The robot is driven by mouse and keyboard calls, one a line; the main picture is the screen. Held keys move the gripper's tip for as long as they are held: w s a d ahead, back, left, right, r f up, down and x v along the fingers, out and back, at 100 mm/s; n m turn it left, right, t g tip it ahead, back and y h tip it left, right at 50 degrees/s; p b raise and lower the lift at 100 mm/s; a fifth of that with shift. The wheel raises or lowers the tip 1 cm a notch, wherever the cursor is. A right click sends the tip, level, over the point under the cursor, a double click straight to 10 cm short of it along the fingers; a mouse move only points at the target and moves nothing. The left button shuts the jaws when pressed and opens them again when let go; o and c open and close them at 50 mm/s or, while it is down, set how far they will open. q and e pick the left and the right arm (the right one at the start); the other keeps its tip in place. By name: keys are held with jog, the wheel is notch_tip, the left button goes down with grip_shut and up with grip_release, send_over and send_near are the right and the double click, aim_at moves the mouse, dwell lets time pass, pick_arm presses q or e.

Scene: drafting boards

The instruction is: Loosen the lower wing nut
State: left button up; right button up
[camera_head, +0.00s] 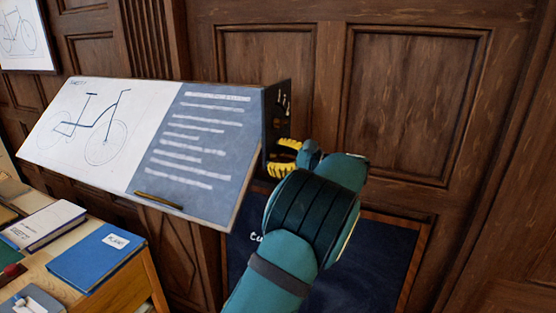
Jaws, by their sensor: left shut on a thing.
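A tilted drafting board (135,190) carries a bicycle drawing and a blue text panel. Its dark side plate (277,100) faces right, with pale marks and small fittings too small to make out. My left gripper (284,158), with yellow fingers, is at the lower part of this side plate. It is shut on the lower wing nut, which its fingers hide. My teal left arm comes up from the bottom and covers the area right of the board. My right gripper is not in view.
A wooden desk (130,283) at lower left holds a blue book (97,258) and a white-covered book (42,224). A dark blue panel with white lettering (350,275) is behind my arm. Dark wood panelling (415,100) closes off the back.

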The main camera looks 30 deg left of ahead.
pick_arm(q)
jog(key=n+b, duration=0.1)
jog(key=n, duration=0.2)
jog(key=shift+f, duration=0.1)
jog(key=n+b, duration=0.2)
jog(key=n, duration=0.1)
jog(key=shift+f+n+b, duration=0.1)
jog(key=shift+n+b, duration=0.2)
jog(key=n+b, duration=0.2)
jog(key=shift+n, duration=0.4)
jog(key=n+b, duration=0.3)
jog(key=n, duration=0.1)
jog(key=shift+f+b, duration=0.15)
jog(key=shift+b, duration=0.25)
jog(key=n+b, duration=0.3)
jog(key=n, duration=0.1)
jog(key=shift+n+b, duration=0.35)
jog(key=shift+n, duration=0.05)
jog(key=shift+n+b, duration=1.05)
jog(key=shift+n, duration=0.35)
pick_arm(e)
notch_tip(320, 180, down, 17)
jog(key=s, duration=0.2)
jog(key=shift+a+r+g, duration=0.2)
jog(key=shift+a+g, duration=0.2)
pick_arm(q)
jog(key=shift+n, duration=0.3)
